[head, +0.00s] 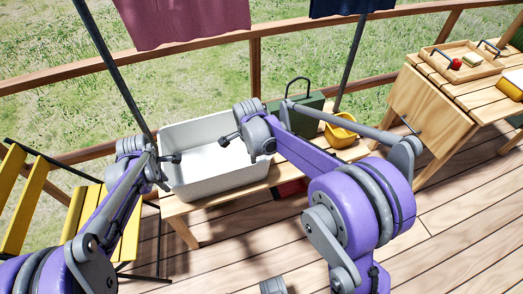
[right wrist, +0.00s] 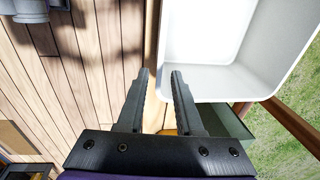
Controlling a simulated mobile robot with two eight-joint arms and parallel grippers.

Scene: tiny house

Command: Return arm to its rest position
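My left gripper (head: 172,172) is at the left edge of a white tub in the head view. Its two fingers look spread apart and I see nothing between them. My right gripper (head: 226,141) is over the tub's right part in the head view, with its arm reaching in from the right.
The tub stands on a low wooden bench (head: 236,203) with a green box (head: 308,118) and a yellow bucket (head: 340,133). A yellow chair (head: 24,212) is at left, a wooden table (head: 440,95) with a tray at right. Deck floor is free at front right.

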